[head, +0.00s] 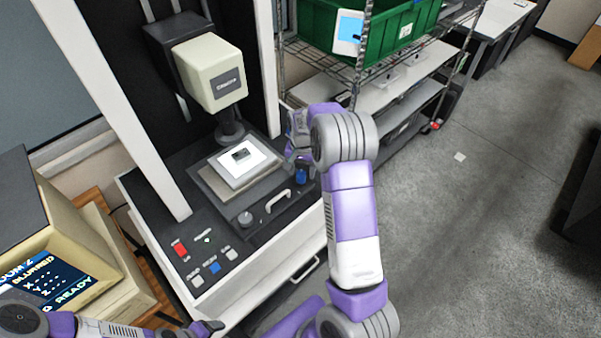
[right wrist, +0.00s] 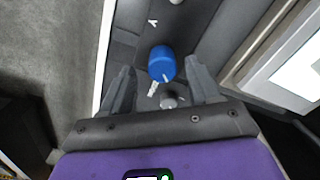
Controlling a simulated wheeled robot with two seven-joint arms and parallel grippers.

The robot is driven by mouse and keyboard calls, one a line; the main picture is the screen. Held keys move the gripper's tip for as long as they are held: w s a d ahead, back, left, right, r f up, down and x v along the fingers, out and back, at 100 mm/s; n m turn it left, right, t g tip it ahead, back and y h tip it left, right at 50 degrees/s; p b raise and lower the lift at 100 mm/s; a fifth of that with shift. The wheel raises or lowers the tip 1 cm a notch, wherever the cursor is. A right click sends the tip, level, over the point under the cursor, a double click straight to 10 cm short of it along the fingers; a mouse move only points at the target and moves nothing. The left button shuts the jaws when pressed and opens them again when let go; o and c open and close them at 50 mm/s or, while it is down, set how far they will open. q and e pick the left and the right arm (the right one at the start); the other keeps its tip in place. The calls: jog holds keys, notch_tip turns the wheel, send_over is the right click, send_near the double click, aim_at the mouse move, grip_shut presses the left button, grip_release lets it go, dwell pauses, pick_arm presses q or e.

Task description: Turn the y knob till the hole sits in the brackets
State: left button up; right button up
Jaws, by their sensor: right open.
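The y knob is the blue knob (head: 301,176) at the right edge of the machine's dark bed, and it also shows in the right wrist view (right wrist: 162,63) near a white Y. My right gripper (head: 297,162) is at this knob. In the right wrist view its fingers (right wrist: 160,80) are apart, with the knob between and just beyond their tips; I cannot see contact. The monitor screen (head: 48,283) at lower left is cut off; it shows "BLURRED" and "READY". I see neither hole nor brackets clearly. Part of my left arm shows at bottom left; its jaws are unclear.
A stage with a lit plate (head: 232,165) lies under the cream machine head (head: 210,72). A grey knob (head: 245,219), a pale handle (head: 278,201) and several buttons (head: 213,267) are in front. A wire shelf with a green bin (head: 385,35) stands close behind my right arm.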

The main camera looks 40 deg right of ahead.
jog(key=shift+w+f, duration=0.15)
jog(key=shift+f, duration=1.25)
jog(key=c, duration=1)
jog(key=n+b, duration=0.1)
jog(key=n, duration=0.2)
jog(key=shift+c, duration=0.2)
jog(key=shift+n, duration=1.1)
jog(key=o, duration=1)
